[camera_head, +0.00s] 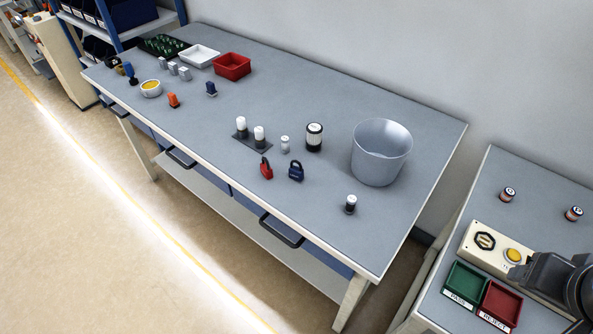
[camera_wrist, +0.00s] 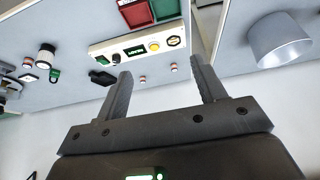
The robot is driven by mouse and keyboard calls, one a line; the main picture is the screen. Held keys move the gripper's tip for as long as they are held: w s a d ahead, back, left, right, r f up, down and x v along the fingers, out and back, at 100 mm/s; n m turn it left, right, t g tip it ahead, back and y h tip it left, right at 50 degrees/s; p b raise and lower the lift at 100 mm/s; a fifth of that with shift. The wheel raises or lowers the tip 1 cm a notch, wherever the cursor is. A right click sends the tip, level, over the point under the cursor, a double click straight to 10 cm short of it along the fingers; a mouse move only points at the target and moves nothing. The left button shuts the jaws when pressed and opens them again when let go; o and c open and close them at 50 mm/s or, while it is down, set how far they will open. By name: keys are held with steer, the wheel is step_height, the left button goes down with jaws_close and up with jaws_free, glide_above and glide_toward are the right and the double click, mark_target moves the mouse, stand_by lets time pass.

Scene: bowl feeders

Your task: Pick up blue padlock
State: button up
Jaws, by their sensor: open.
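The blue padlock (camera_head: 296,171) stands upright on the long grey workbench (camera_head: 330,226), near its front edge in the head view. A red padlock (camera_head: 266,169) stands just left of it, a small gap apart. I cannot make out the blue padlock in the wrist view. My gripper (camera_wrist: 160,67) is open and empty in the wrist view, its two dark fingers wide apart. Dark parts of my arm show at the lower right of the head view, over the side table and far from the padlock.
A grey bucket (camera_head: 380,155), a black-and-white cylinder (camera_head: 314,137) and a small jar (camera_head: 351,204) stand right of the padlocks. White-topped items on a dark plate (camera_head: 255,143) stand behind left. The side table holds a green tray (camera_head: 464,285) and red tray (camera_head: 499,302).

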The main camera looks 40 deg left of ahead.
steer(key=w+a+r+n, duration=0.2)
steer(key=w+a+n, duration=0.9)
steer(key=n, duration=0.1)
steer(key=n+g+y, duration=0.1)
steer(key=n, duration=2.5)
glide_above(296, 168)
steer(key=s, duration=0.4)
step_height(296, 168, down, 17)
steer(key=x, duration=0.4)
steer(key=shift+w+f, duration=0.15)
steer(key=shift+f, duration=0.1)
steer(key=shift+d+x, duration=0.2)
steer(key=shift+x, duration=1.2)
steer(key=shift+d+x, duration=0.2)
steer(key=shift+x, duration=1.2)
steer(key=shift+w, duration=0.1)
steer(key=shift+c, duration=0.3)
